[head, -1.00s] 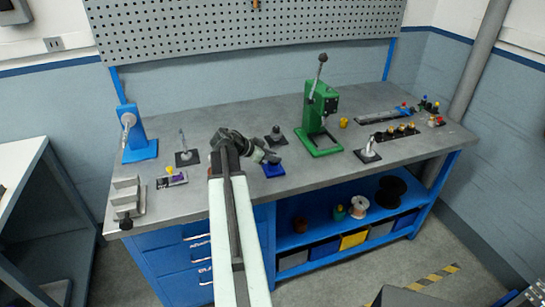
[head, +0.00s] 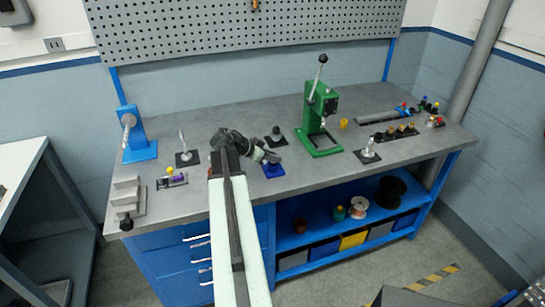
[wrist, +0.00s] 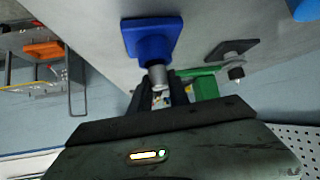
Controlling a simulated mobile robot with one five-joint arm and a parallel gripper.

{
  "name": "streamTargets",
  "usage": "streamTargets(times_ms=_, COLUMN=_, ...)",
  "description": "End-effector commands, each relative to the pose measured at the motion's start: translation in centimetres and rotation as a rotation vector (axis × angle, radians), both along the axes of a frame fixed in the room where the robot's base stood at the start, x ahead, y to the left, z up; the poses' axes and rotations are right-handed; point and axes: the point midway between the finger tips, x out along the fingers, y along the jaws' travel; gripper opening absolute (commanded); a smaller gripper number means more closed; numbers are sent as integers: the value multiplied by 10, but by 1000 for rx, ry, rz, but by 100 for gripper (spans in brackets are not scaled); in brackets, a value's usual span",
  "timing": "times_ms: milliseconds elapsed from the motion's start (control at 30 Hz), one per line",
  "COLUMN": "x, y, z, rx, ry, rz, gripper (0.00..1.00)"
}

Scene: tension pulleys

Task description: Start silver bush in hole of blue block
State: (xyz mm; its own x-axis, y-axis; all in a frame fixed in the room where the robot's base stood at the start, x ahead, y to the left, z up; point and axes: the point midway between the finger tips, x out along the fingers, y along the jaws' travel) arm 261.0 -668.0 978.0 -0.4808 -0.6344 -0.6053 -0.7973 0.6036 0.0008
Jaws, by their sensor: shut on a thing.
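The blue block (head: 274,171) sits on the bench near its front edge, left of the green press. In the wrist view the blue block (wrist: 152,38) stands on a blue base plate. The silver bush (wrist: 158,76) is at the block's near end and looks in line with it. I cannot tell whether it touches or has entered the hole, which is hidden. My gripper (wrist: 161,95) is shut on the silver bush, its dark fingers on both sides. In the head view my gripper (head: 271,157) is just above the block, and the bush is too small to make out.
The green press (head: 320,120) stands right of the block. A dark fixture (head: 276,136) is just behind my gripper. A blue stand (head: 137,135) and grey stepped holder (head: 127,197) are at the left. Bare bench lies between the blue block and the front right.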

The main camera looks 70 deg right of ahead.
Motion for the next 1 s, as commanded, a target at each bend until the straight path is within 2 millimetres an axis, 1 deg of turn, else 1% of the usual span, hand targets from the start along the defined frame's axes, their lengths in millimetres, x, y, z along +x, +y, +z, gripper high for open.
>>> streamTargets(times_ms=267, x=0, y=0, z=-8, rx=0, ry=0, rz=0, gripper=0)
streamTargets(times_ms=667, x=1, y=1, z=0, rx=0, ry=0, rz=0, gripper=0)
streamTargets(times_ms=1000, x=1, y=1, z=0, rx=0, ry=0, rz=1, gripper=0)
